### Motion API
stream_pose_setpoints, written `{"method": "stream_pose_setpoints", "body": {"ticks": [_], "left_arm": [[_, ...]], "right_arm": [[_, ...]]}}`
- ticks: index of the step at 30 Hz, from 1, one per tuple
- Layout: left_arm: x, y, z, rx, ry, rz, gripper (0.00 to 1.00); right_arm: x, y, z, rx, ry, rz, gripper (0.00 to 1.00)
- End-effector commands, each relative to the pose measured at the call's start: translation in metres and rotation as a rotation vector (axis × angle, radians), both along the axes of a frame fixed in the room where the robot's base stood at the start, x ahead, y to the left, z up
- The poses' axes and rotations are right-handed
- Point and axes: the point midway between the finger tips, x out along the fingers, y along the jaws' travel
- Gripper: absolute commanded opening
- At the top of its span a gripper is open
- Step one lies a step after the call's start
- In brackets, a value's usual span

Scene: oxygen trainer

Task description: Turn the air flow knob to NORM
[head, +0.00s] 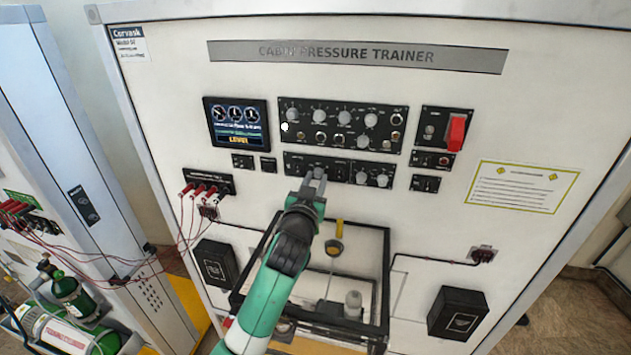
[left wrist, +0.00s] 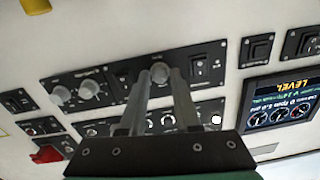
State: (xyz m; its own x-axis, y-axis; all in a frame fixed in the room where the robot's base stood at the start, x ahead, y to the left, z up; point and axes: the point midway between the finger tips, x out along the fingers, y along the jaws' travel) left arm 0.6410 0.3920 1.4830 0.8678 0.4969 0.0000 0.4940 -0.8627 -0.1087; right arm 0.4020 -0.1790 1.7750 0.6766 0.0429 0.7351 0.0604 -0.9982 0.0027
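The air flow knob appears to be the grey round knob (left wrist: 160,72) on the black lower panel; its labels are too small to read in either view. My left gripper (head: 314,180) is at this panel in the head view, covering much of that knob. In the left wrist view, which is upside down, the two fingers (left wrist: 162,80) stand apart, one on each side of the knob, with their tips close to it. I cannot tell whether they touch it. The knob's pointer direction is not readable. My right gripper is not in view.
Two more grey knobs (head: 371,179) sit to the right on the same panel. A larger knob panel (head: 343,125) is just above, and a red guarded switch (head: 456,132) is to its right. A screen (head: 237,124) is upper left. An open-framed box (head: 385,275) stands below.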

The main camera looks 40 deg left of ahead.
Motion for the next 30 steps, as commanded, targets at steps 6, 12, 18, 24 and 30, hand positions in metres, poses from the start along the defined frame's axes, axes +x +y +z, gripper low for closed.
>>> {"method": "stream_pose_setpoints", "body": {"ticks": [6,12,18,24,30], "left_arm": [[0.0,0.0,0.0,0.0,0.0,0.0,0.0],[0.0,0.0,0.0,0.001,0.0,0.0,0.0],[0.0,0.0,0.0,0.024,0.013,0.0,0.0],[0.0,0.0,0.001,0.102,0.054,0.0,0.0],[0.0,0.0,0.001,0.235,0.125,0.0,0.0]], "right_arm": [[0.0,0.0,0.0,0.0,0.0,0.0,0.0],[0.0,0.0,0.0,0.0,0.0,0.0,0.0],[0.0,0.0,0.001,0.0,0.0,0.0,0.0],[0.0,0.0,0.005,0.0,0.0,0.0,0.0],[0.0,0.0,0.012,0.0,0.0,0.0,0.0]]}}
